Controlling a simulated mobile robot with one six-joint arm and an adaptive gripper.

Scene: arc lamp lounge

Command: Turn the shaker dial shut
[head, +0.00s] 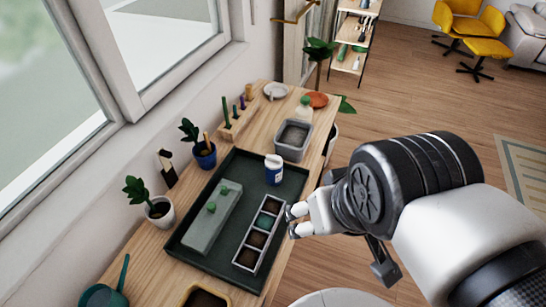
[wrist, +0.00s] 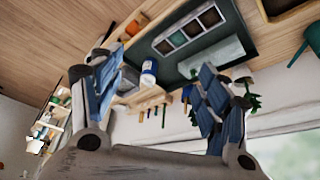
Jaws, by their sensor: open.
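A small shaker (head: 273,169) with a white top and a blue band stands upright on the dark green tray (head: 232,158), near its far right part. It also shows in the wrist view (wrist: 148,75), between my open fingers but farther off. Its dial is too small to tell how it is set. My gripper (head: 294,220) is open and empty. It hangs just right of the tray's right edge, nearer than the shaker and apart from it.
A compartment strip (head: 256,238) and a grey-green block (head: 208,222) with green knobs lie on the tray. A grey tub (head: 292,140) stands behind the shaker. Potted plants (head: 158,209) line the window side. A peg rack (head: 238,120) stands at the back left.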

